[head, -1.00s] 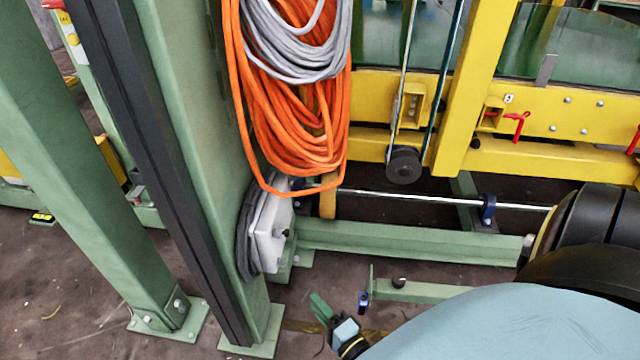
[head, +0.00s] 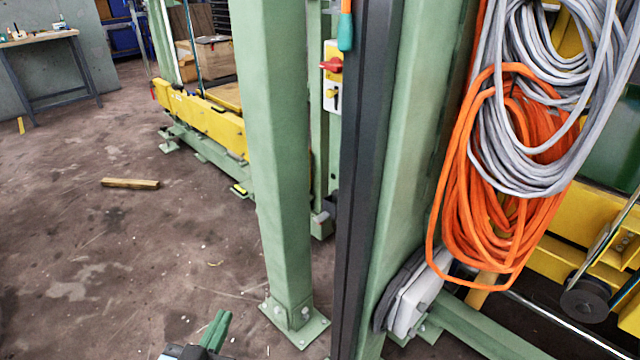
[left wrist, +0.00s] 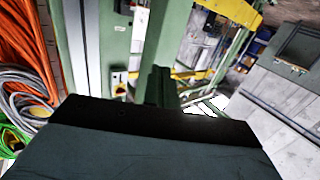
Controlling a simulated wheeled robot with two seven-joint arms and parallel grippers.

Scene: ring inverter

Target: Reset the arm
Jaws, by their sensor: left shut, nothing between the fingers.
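My left gripper (head: 217,328) shows at the bottom edge of the head view, left of the foot of a green post. Its green fingers are shut with nothing between them, and they point up in the picture. Most of the left arm is below the frame. In the left wrist view a large dark block fills the lower part and hides much of the scene. My right gripper is in neither view.
A green post (head: 275,150) is bolted to the floor close by the left gripper. Orange cable (head: 470,200) and grey cable (head: 520,180) hang at the right. A red switch (head: 332,64) sits behind the post. Open floor (head: 130,250) lies left, with a wooden piece (head: 130,183).

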